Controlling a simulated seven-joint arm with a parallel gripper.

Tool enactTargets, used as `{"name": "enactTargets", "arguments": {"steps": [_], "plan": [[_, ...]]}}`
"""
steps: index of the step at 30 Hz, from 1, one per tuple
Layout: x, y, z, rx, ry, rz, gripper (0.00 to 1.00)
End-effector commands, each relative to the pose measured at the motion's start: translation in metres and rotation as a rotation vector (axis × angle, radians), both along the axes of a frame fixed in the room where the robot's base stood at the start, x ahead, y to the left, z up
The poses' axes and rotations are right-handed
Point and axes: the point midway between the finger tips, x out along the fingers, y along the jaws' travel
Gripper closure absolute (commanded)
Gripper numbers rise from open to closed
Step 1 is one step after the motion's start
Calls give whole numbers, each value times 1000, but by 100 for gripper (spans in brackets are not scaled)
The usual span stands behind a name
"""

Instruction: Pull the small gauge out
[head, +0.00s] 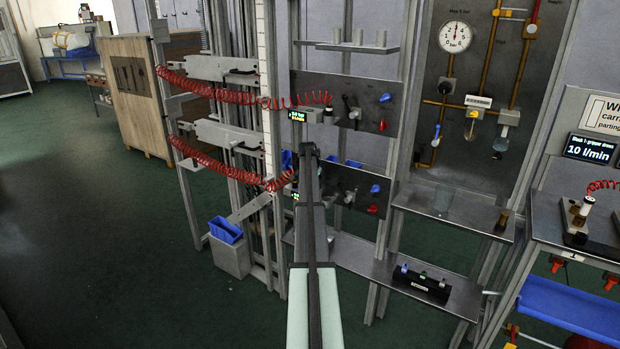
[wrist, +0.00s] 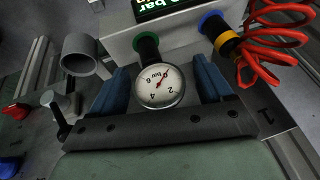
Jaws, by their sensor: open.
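The small gauge (wrist: 160,87) is a round white dial marked in bar, in the wrist view. It sits at the end of a dark stem with a green ring (wrist: 146,42) on a light grey block (wrist: 178,36). My gripper (wrist: 161,72) is open, with one blue finger on each side of the gauge. A narrow gap seems to show on both sides, so I see no clear grip. In the head view my gripper (head: 307,150) is at the lower panel, seen from behind, and my arm hides the small gauge.
A red coiled hose (wrist: 270,48) leaves a blue-ringed fitting right of the gauge. A grey tube (wrist: 80,55) and a black lever (wrist: 56,110) stand at left. A larger gauge (head: 455,37) hangs on the right-hand board. A metal shelf (head: 455,208) is at right.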

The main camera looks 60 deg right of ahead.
Motion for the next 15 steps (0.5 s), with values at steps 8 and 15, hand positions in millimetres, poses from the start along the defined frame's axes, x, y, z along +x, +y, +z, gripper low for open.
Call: {"name": "enactTargets", "arguments": {"steps": [8,15], "plan": [[2,-5,-11,0,0,0,21],[2,-4,-11,0,0,0,21]]}}
